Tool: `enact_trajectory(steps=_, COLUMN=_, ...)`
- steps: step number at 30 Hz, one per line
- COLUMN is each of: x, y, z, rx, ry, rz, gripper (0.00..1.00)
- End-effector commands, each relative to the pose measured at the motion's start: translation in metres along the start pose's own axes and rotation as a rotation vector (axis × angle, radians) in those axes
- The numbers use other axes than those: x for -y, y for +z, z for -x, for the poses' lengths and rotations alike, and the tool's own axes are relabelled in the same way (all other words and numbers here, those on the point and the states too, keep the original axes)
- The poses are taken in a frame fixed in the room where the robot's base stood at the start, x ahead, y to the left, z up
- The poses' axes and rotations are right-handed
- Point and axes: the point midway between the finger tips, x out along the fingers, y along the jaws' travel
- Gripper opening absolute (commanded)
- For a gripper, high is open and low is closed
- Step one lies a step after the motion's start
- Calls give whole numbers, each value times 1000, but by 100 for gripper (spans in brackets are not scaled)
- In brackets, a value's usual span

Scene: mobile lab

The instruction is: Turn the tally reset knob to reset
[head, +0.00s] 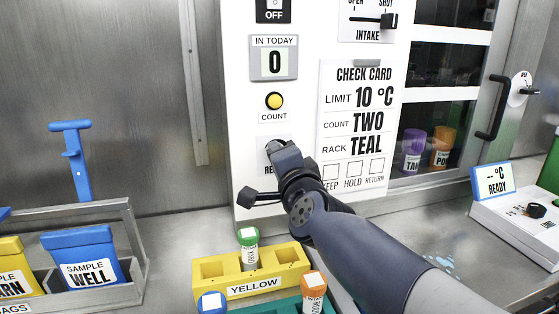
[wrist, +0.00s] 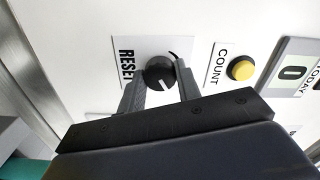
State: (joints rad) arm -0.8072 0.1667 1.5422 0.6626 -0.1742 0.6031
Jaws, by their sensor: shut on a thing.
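The tally reset knob (wrist: 160,73) is a dark round knob with a white pointer line, on a plate marked RESET on the white panel. In the wrist view the fingers of my gripper (wrist: 160,88) sit on either side of it, shut on it. The pointer line points down and slightly right in that view. In the head view my gripper (head: 278,160) reaches the panel below the yellow COUNT button and hides most of the knob. The tally display (head: 274,62) reads 0 under IN TODAY; it also shows in the wrist view (wrist: 292,73).
The yellow COUNT button (head: 274,101) is just above my gripper. A check card (head: 357,125) hangs to the right. A yellow rack (head: 290,270) with a green-capped tube stands below my arm. Blue and yellow sample bags stand in a grey holder (head: 135,245) at left.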

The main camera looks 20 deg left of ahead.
Motion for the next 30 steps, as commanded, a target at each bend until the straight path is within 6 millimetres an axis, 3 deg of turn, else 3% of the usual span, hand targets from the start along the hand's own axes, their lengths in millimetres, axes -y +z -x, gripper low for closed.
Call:
enact_trajectory(steps=8, x=0, y=0, z=0, rx=0, ry=0, rz=-3, gripper=9)
enact_trajectory(steps=9, x=0, y=0, z=0, rx=0, ry=0, rz=-3, gripper=34)
enact_trajectory(steps=16, x=0, y=0, z=0, rx=0, ry=0, rz=-1, gripper=53)
enact_trajectory(steps=25, x=0, y=0, z=2, rx=0, ry=0, rz=0, gripper=54)
enact_trajectory(steps=30, x=1, y=0, z=18, rx=0, ry=-1, rz=-1, gripper=54)
